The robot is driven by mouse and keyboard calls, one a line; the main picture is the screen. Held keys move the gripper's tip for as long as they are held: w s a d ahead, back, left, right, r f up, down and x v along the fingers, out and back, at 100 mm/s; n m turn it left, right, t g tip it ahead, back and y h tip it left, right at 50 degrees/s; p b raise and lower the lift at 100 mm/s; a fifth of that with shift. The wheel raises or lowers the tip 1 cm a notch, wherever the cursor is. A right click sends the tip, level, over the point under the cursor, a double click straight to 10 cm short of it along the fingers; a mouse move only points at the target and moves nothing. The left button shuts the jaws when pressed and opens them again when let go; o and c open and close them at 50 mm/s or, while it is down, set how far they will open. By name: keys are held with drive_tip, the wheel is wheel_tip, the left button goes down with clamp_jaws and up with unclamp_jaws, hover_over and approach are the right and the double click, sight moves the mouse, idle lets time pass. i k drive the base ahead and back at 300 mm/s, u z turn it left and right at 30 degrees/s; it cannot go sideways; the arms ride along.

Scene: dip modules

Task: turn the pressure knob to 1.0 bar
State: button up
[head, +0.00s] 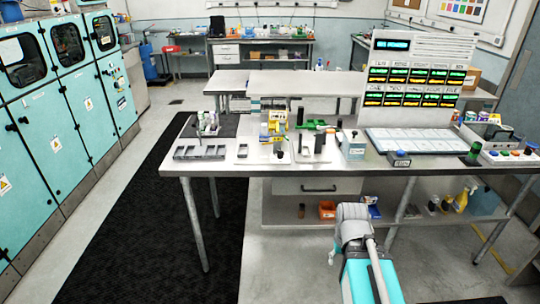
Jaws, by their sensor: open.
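I cannot tell for certain which part is the pressure knob, and no 1.0 bar reading is legible. A small pale box (353,149) with a dark top part stands near the middle of the workbench (250,169). A small dark-blue unit with a pale face (399,160) sits to its right at the front edge. A control box with coloured round buttons (510,156) is at the far right. My arm rises at the bottom, in front of the bench, with a grey joint and teal link. My gripper cannot be made out.
An upright panel (416,108) with lit green and orange displays stands behind a flat white tray (409,147). A yellow device (272,128) and green-and-black parts (312,125) stand left of the pale box. Teal cabinets (75,120) line the left. The floor in front is clear.

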sight(280, 154)
drive_tip(key=u, duration=0.05)
drive_tip(key=i, duration=1)
drive_tip(key=u, duration=0.1)
